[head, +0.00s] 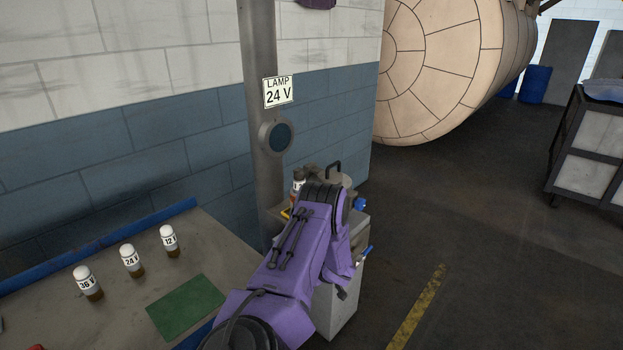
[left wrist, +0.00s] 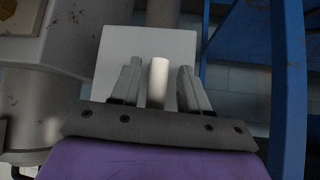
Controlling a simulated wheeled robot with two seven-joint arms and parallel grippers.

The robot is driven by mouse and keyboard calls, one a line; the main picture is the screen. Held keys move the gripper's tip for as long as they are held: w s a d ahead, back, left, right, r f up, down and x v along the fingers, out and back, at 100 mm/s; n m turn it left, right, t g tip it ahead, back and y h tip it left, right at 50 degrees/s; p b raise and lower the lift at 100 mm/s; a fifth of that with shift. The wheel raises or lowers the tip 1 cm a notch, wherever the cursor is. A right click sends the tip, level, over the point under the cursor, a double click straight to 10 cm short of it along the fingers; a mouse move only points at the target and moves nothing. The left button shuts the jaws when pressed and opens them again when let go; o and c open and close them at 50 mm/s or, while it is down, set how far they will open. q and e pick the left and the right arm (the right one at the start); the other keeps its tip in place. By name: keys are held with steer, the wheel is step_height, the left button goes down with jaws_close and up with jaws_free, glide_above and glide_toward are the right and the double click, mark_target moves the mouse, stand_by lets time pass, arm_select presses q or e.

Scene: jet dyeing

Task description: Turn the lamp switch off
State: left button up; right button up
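A sign reading LAMP 24 V (head: 278,92) is on a grey post, above a round fitting with a dark, unlit face (head: 281,137). My purple left arm rises from the bottom of the head view and hides its own gripper. In the left wrist view, my left gripper (left wrist: 158,82) has its two fingers apart. A pale upright cylinder (left wrist: 158,72) shows between them, with a gap on each side. A white square plate (left wrist: 185,45) is behind it. I cannot tell whether these are the lamp switch. My right gripper is not in view.
A workbench (head: 222,243) holds several white-capped amber pieces labelled 36 V (head: 88,283), 24 V (head: 131,261) and 12 V (head: 169,241), and a green mat (head: 186,307). Blue framework (left wrist: 288,80) stands close right of the left gripper, a grey pipe (left wrist: 35,110) to its left.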

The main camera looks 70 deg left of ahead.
arm_select(q)
steer(key=v, duration=1)
steer(key=shift+d+r, duration=0.15)
steer(key=shift+r, duration=0.05)
steer(key=shift+w, duration=0.1)
